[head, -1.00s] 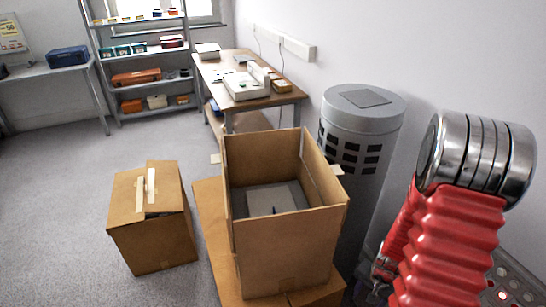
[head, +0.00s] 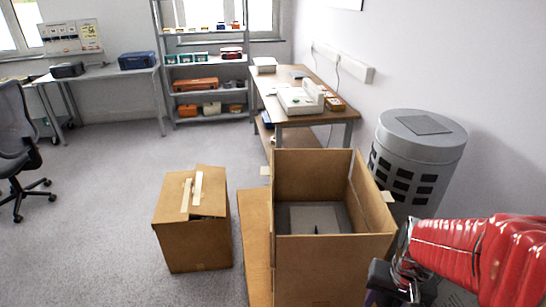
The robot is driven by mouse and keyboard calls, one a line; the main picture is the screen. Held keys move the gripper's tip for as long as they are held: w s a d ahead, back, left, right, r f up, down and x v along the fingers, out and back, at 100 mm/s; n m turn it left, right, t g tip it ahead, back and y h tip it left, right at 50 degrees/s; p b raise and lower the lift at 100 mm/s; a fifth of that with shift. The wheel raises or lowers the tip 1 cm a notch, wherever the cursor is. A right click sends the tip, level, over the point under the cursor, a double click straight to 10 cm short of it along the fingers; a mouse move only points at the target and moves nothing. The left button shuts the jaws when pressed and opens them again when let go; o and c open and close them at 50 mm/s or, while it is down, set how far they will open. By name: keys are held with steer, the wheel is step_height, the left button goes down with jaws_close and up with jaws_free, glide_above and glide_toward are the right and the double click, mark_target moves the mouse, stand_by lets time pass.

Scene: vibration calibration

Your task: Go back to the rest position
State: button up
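My red bellows-covered arm (head: 480,250) reaches in from the right edge, over the lower right of the head view. A metal joint and a dark end part, which looks like my gripper (head: 384,284), show at its left end. This end is at the right side of the tall open cardboard box (head: 330,272), in front of it in the picture. The fingertips are not clear, so I cannot tell whether it is open or shut, or whether it holds anything. A grey flat thing (head: 315,220) lies inside the open box.
A grey perforated cylinder (head: 415,165) stands behind my arm. A wooden workbench (head: 290,112), a shelf (head: 208,88) and an office chair (head: 14,140) are further back.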

steer(key=s+a+r+n+t, duration=0.1)
steer(key=a+r+n+t, duration=0.1)
steer(key=a+r, duration=0.3)
steer(key=s+a+r+n+t, duration=0.1)
steer(key=a+r, duration=0.4)
steer(key=r, duration=0.7)
steer(key=shift+s+a+n+t, duration=0.25)
steer(key=shift+a+n+t, duration=0.1)
steer(key=shift+n+t, duration=0.6)
